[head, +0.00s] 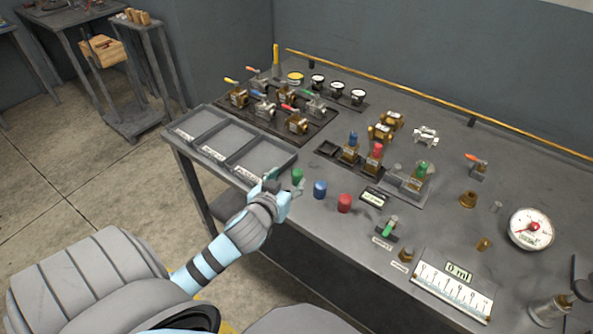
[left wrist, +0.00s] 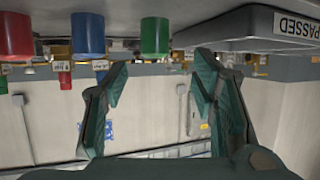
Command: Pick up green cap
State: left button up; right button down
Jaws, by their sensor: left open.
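The green cap (head: 297,175) stands on the bench near its front edge, in a row with a blue cap (head: 320,189) and a red cap (head: 344,203). My left gripper (head: 284,186) is open and empty, close beside the green cap on its front-left side. In the left wrist view, which appears upside down, the green cap (left wrist: 155,38) lies ahead of the gap between the open fingers (left wrist: 161,76). The fingers do not touch it there. The blue cap (left wrist: 88,36) and red cap (left wrist: 16,36) show to its left. My right gripper is not in view.
A labelled grey tray (head: 262,150) lies just left of the green cap. Its edge (left wrist: 225,30) is near one finger in the left wrist view.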

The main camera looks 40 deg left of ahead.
aim_at(296, 173)
pick_arm(q)
jog(key=x, duration=0.4)
jog(key=b+x, duration=0.1)
jog(key=x, duration=0.2)
jog(key=shift+w+d, duration=0.2)
jog(key=shift+d, duration=0.05)
grip_shut()
